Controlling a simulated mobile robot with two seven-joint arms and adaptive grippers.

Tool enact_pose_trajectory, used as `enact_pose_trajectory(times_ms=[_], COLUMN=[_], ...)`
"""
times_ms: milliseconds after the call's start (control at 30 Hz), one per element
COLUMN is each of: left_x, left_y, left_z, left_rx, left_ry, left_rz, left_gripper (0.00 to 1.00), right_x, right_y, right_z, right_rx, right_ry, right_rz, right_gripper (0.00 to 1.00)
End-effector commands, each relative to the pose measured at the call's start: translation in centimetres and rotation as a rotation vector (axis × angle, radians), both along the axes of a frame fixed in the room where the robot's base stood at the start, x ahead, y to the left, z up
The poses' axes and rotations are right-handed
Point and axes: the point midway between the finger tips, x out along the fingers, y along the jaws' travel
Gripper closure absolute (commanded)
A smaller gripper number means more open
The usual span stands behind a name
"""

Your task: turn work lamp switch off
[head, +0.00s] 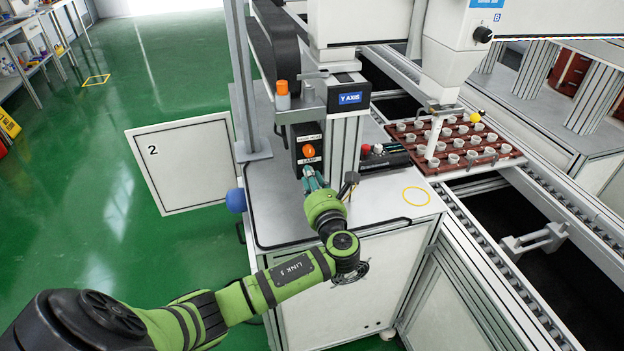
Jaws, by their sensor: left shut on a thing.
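A small black switch box (299,141) with an orange round light (309,150) and a "LAMP" label (308,161) is fixed to the upright post above the grey cabinet. My left gripper (312,178) reaches up to the lower part of this box, just below the label. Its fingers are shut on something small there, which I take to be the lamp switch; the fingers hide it. The switch's position cannot be seen. My right gripper is not in view.
A grey column (241,100) rises left of the box. An open white door marked 2 (187,163) stands out left of the cabinet. A brown tray (487,158) of small pots sits on the conveyor at right. The cabinet top has free room near a yellow ring (416,204).

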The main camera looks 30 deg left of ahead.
Motion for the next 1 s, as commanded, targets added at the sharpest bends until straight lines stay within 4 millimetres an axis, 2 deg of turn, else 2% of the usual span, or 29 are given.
enact_pose_trajectory(times_ms=[467, 1000], left_x=[0.0, 0.0], left_y=[0.0, 0.0], left_z=[-0.1, -0.2], left_rx=[-0.246, -0.543], left_ry=[-0.288, -0.638], left_rz=[0.000, 0.000], left_gripper=[1.00, 1.00], right_x=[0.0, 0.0], right_y=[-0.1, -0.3], right_z=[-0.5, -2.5], right_rx=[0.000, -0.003], right_ry=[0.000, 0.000], right_rz=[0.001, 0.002], right_gripper=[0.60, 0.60])
